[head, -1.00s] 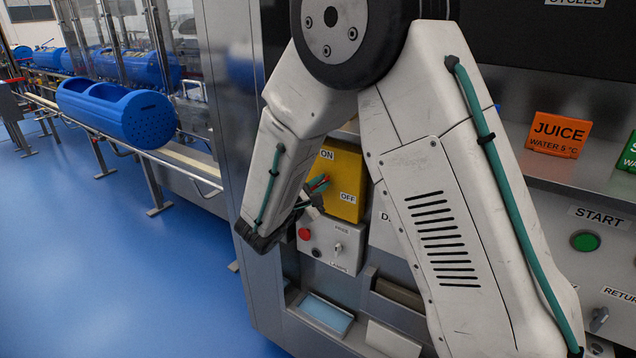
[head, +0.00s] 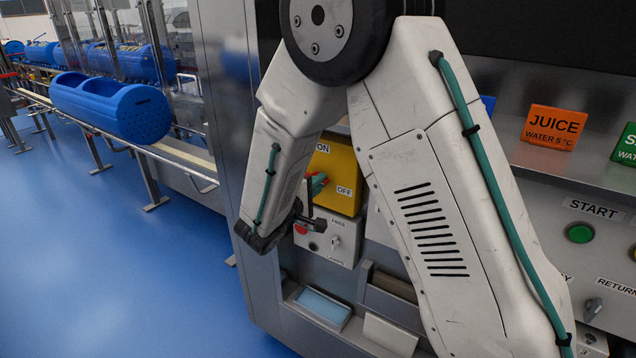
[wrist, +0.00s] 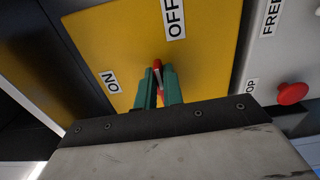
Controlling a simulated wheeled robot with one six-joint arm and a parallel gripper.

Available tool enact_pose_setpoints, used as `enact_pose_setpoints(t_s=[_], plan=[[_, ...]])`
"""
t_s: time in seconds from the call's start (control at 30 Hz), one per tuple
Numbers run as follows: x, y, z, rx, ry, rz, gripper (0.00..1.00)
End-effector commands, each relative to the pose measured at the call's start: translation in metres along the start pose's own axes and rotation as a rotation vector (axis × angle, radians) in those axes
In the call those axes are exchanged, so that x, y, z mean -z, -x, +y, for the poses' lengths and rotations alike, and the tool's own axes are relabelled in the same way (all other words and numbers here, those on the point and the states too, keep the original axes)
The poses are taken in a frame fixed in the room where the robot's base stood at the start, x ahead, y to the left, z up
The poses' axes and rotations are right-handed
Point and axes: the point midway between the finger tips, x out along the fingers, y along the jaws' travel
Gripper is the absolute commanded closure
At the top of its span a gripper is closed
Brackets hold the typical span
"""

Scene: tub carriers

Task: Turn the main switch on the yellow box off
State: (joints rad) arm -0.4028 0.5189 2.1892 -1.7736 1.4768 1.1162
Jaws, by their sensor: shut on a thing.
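The yellow box (head: 345,166) is on the machine front, partly behind my arm in the head view. It carries an ON label at its top and an OFF label at its lower right. In the wrist view the yellow box (wrist: 95,35) fills the upper middle, with ON at left and OFF at the top. My gripper (head: 318,184) is at the box's front. In the wrist view its green fingers (wrist: 158,88) are shut on the red switch handle (wrist: 157,65), whose tip shows between them. The handle's pivot and exact angle are hidden.
Below the box is a grey panel (head: 343,226) with a red button and a key switch; the red button (wrist: 292,93) also shows in the wrist view. Orange JUICE sign (head: 553,127) and green START button (head: 579,233) are at right. A blue tub carrier (head: 112,105) lies on the left conveyor.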

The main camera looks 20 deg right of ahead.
Motion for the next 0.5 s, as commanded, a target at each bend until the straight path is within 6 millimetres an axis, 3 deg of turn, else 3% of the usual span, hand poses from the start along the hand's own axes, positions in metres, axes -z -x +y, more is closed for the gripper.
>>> enact_pose_setpoints(t_s=[0.5], plan=[[0.0043, 0.0011, -0.0009, 0.002, -0.048, 0.012, 1.0]])
